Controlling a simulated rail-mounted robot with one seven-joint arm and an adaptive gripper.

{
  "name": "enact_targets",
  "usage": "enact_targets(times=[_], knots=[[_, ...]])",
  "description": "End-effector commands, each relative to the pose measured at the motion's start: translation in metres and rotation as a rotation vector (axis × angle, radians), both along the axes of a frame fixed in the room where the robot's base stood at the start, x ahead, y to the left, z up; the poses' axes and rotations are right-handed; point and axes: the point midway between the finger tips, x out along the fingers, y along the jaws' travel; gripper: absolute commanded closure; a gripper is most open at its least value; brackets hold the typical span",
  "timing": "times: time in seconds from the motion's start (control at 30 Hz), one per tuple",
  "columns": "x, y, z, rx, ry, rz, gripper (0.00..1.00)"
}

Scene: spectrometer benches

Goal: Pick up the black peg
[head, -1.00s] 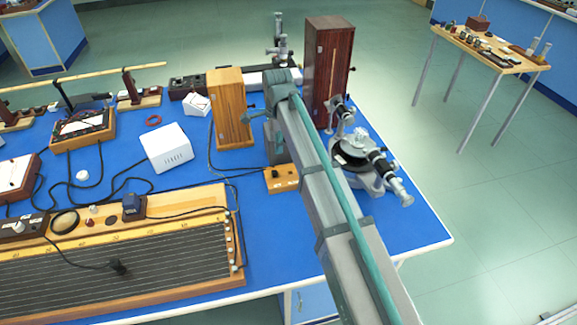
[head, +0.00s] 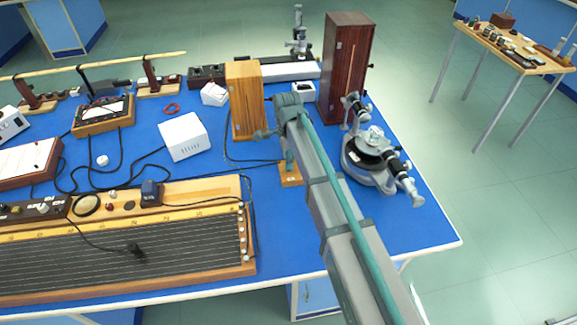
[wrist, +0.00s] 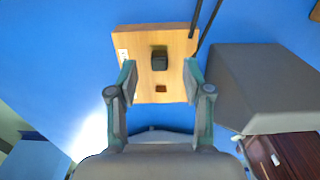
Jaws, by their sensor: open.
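The black peg (wrist: 159,60) stands on a small wooden block (wrist: 178,40) in the wrist view. A small dark hole (wrist: 161,89) shows in the block nearer my gripper. My gripper (wrist: 159,82) is open, its two fingertips at either side of the block's near part, with nothing between them. The peg lies beyond the fingertips in the picture, roughly centred between them. In the head view the block (head: 291,180) sits on the blue bench, partly hidden by my arm. The peg is not clear there.
Around the block are a light wooden box (head: 245,100), a dark wooden box (head: 345,70) and a spectrometer (head: 370,160). A wire-board (head: 120,250) lies to the left. Black cables run to the block. Blue bench top is free in front of it.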

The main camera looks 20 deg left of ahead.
Motion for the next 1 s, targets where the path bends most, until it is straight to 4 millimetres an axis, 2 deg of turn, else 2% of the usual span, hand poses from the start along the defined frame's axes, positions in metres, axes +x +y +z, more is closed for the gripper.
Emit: enact_targets(times=[0.23,0.5,0.8,1.0], knots=[[-0.001,0.0,-0.027,0.0,0.0,0.0,0.5],[-0.001,0.0,-0.03,0.0,-0.001,0.0,0.52],[-0.001,0.0,-0.029,0.0,-0.001,0.0,1.0],[-0.001,0.0,-0.029,0.0,-0.001,0.0,1.0]])
